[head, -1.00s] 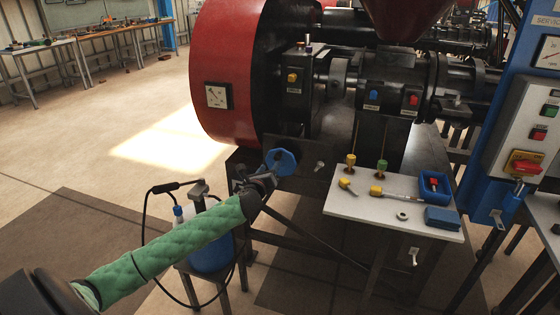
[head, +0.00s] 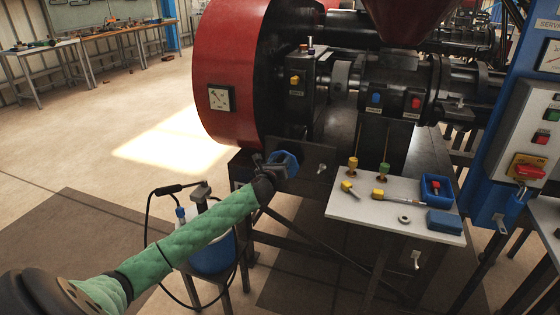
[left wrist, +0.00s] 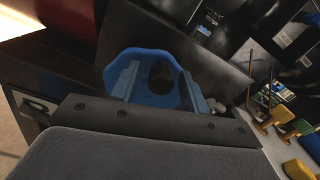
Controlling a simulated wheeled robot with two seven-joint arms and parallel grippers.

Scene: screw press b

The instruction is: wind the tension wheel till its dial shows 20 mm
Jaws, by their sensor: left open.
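The blue wheel (head: 288,160) sits on the dark front plate of the press, below the red guard. It fills the middle of the left wrist view (left wrist: 152,61), with a dark hole at its centre. My left gripper (head: 273,164) is right at the wheel. In the left wrist view its two open fingers (left wrist: 162,86) overlap the wheel's left and right sides; I cannot tell whether they touch it. A square white dial (head: 219,99) is on the red guard; its reading is too small to make out. My right gripper is not in view.
A white table (head: 345,211) with several small tools, a blue bin (head: 436,187) and a blue box (head: 444,221) stands right of the wheel. A stool with a blue canister (head: 212,255) and black hose stands below my left arm. A control cabinet (head: 530,120) is at the right.

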